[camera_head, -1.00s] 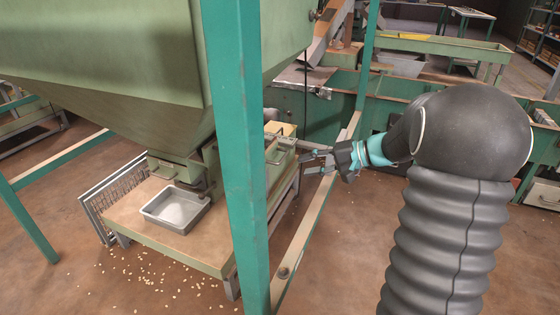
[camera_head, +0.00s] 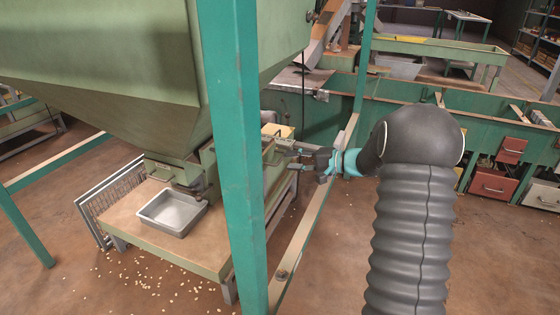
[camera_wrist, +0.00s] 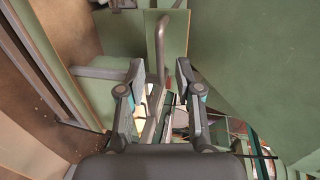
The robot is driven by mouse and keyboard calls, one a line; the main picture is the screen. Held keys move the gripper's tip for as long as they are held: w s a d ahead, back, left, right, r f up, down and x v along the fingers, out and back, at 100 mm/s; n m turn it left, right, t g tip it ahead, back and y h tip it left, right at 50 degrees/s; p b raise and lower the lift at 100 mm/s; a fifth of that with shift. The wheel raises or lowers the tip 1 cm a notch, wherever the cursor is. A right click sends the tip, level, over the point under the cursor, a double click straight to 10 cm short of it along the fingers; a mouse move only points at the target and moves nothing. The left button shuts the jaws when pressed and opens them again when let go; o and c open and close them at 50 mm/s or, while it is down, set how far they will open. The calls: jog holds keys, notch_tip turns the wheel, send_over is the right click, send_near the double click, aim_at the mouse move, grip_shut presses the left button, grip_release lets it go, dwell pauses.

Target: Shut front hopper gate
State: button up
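The big green front hopper (camera_head: 110,75) narrows to an outlet above a low table. Its gate slide (camera_head: 275,153) projects to the right of the outlet, partly hidden by a teal post. In the wrist view the green gate plate (camera_wrist: 120,30) carries a grey bent-bar handle (camera_wrist: 159,42). My gripper (camera_head: 292,150) is at the slide's outer end. In the wrist view my gripper (camera_wrist: 159,72) is open, with one finger on each side of the handle and a gap on both sides. Whether the outlet is open cannot be told.
A grey metal tray (camera_head: 171,213) stands on the table (camera_head: 205,247) under the outlet. The teal post (camera_head: 238,160) and a low rail (camera_head: 303,232) stand between my body and the hopper. Nuts lie scattered on the floor. Red and pale bins are at the right.

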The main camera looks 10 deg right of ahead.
aim_at(280, 160)
jog(key=shift+x, duration=2.4)
grip_shut()
